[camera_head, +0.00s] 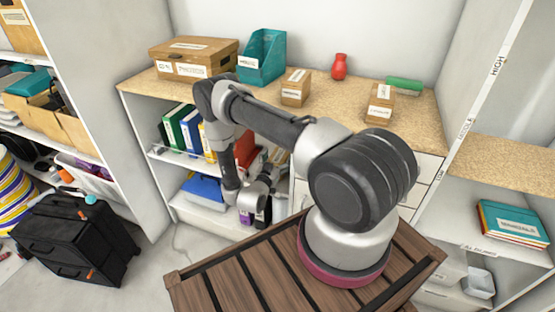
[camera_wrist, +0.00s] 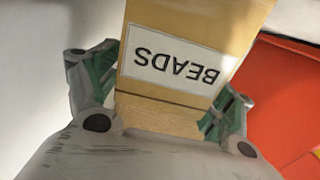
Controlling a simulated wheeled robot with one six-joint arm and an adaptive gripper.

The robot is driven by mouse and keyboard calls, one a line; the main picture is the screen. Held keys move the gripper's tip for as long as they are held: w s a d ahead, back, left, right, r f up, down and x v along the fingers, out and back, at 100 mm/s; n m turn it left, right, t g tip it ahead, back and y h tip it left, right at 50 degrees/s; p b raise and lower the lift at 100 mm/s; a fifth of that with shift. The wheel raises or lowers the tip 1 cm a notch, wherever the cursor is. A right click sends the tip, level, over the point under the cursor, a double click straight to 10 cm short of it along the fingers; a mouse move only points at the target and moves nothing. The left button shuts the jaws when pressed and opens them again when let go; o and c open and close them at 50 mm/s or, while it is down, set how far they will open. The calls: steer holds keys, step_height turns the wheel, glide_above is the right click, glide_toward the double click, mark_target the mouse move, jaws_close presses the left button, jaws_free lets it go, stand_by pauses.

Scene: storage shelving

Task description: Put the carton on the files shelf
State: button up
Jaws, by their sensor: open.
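A tan carton (camera_wrist: 190,25) with a white label reading BEADS, upside down in the wrist view, fills the upper middle of that view. My gripper (camera_wrist: 165,85) is open, with one finger at each side of the carton's near part. Whether the fingers touch it I cannot tell. In the head view my gripper (camera_head: 262,190) is low in front of the left shelving bay, by the files shelf (camera_head: 180,158). That shelf holds green, blue, yellow and red files (camera_head: 188,132). The arm hides much of the shelf's right part, and the BEADS carton is not clear there.
The counter (camera_head: 340,100) above holds a large labelled box (camera_head: 190,60), a teal file holder (camera_head: 262,58), two small cartons (camera_head: 295,88) (camera_head: 380,104), a red vase (camera_head: 339,67) and a green roll (camera_head: 404,86). A black suitcase (camera_head: 75,240) stands at left.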

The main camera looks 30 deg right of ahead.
steer(key=shift+r, duration=0.1)
steer(key=v, duration=1.2)
